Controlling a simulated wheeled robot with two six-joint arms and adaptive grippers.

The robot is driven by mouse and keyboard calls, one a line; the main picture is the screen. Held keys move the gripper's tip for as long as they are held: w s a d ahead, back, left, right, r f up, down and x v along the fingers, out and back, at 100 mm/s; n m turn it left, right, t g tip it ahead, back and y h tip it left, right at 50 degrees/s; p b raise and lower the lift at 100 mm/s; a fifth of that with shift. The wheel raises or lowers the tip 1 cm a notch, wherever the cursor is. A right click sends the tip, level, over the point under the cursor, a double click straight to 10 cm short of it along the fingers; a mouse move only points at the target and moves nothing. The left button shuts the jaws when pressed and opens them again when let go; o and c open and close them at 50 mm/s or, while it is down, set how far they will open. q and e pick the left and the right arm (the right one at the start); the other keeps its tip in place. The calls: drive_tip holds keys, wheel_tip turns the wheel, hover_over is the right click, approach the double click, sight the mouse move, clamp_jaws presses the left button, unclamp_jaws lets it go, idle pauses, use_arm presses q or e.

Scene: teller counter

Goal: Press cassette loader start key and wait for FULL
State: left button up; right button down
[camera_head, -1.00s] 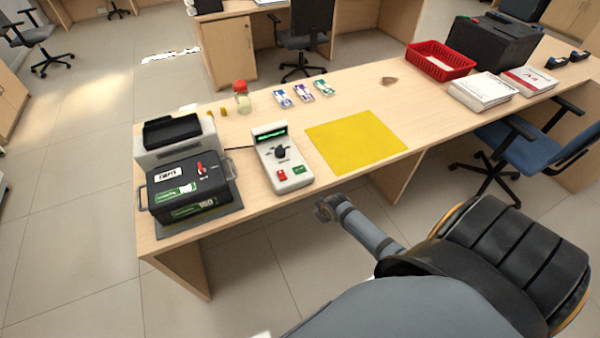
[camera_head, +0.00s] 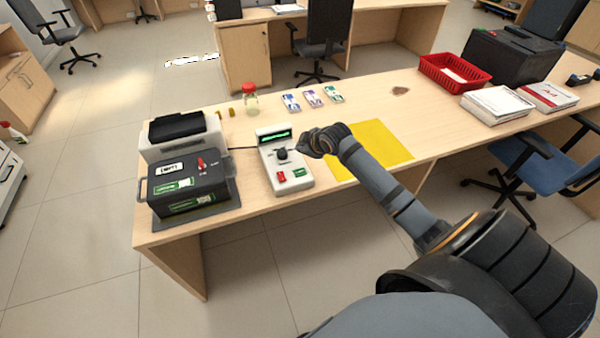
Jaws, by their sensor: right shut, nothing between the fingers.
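The white key box (camera_head: 289,182) stands on the counter with a lit green display (camera_head: 273,136), a black knob (camera_head: 282,154), a red key (camera_head: 281,177) and a green key (camera_head: 298,173). The display text is too small to read. The dark cassette (camera_head: 190,188) sits on a dark mat beside the pale loader machine (camera_head: 184,135); its label looks like EMPTY. My right gripper (camera_head: 304,148) is shut and empty, just right of the box's upper part and above the yellow mat's left edge. I cannot tell whether it touches the box. My left gripper is not in view.
A yellow mat (camera_head: 385,150) lies right of the box. A red-capped jar (camera_head: 250,99) and several small note bundles (camera_head: 312,97) lie behind. A red tray (camera_head: 452,74) and paper stacks (camera_head: 496,104) are at the right. A blue chair (camera_head: 535,180) stands in front.

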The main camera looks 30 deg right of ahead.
drive_tip(key=shift+f, duration=0.15)
drive_tip(key=b, duration=0.7)
hover_over(301, 173)
wheel_tip(301, 173, down, 6)
drive_tip(key=shift+f, duration=0.15)
wheel_tip(301, 173, down, 2)
drive_tip(key=shift+f+b, duration=0.1)
drive_tip(key=shift+b, duration=0.55)
drive_tip(key=shift+f, duration=0.2)
drive_tip(key=shift+f, duration=0.25)
